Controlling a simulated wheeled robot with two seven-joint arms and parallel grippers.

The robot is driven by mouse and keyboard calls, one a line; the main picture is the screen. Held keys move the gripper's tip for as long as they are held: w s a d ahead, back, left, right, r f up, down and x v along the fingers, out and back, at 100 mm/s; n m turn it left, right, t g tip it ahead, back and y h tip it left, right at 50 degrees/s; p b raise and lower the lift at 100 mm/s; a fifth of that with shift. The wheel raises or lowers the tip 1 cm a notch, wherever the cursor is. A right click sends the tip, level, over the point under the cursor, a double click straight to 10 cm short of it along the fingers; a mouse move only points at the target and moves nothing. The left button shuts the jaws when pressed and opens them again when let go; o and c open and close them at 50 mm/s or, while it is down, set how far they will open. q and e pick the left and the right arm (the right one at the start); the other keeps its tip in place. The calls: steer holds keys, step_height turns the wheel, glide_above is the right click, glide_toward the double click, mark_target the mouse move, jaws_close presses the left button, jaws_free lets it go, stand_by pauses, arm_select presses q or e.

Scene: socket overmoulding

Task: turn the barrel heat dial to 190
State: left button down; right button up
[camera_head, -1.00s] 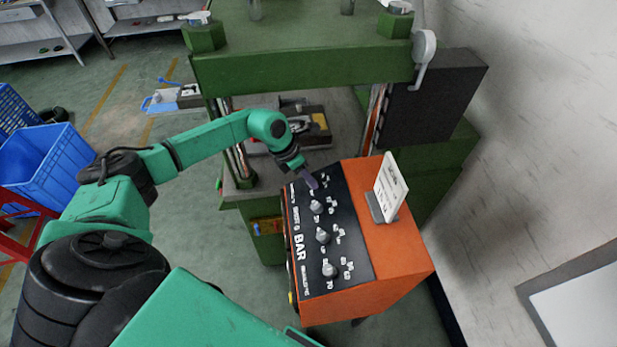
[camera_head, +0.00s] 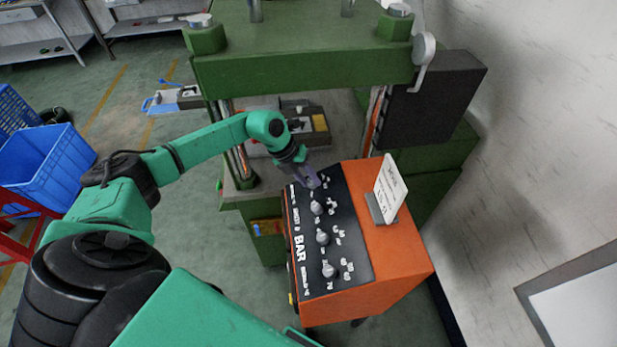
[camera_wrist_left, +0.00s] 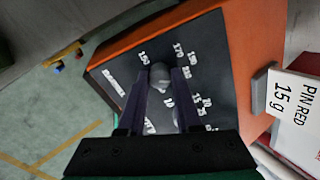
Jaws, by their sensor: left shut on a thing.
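The orange control box has a black dial panel (camera_head: 316,225) with several grey knobs in a row. My left gripper (camera_head: 312,184) is at the panel's far end, over the farthest dial, which it mostly hides in the head view. In the left wrist view that grey dial (camera_wrist_left: 160,74) sits between the tips of my left gripper (camera_wrist_left: 161,82), which is shut on it. My right gripper is not in view.
A white card in a dark stand (camera_head: 391,188) stands on the orange top (camera_head: 385,255), right of the panel; the wrist view reads PIN RED 15 g. The green press frame (camera_head: 300,72) rises behind. Blue crates (camera_head: 45,170) stand at left.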

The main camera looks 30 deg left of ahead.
arm_select(q)
steer(key=n+p, duration=0.1)
steer(key=n, duration=0.1)
steer(key=n+p, duration=0.1)
steer(key=n, duration=0.2)
steer(key=shift+w+r, duration=0.15)
steer(key=shift+r, duration=0.05)
steer(key=shift+a+n, duration=0.1)
steer(key=shift+n, duration=0.3)
steer(key=c, duration=0.6)
jaws_free()
steer(key=shift+c, duration=0.2)
steer(key=shift+o, duration=0.2)
steer(key=shift+f, duration=0.1)
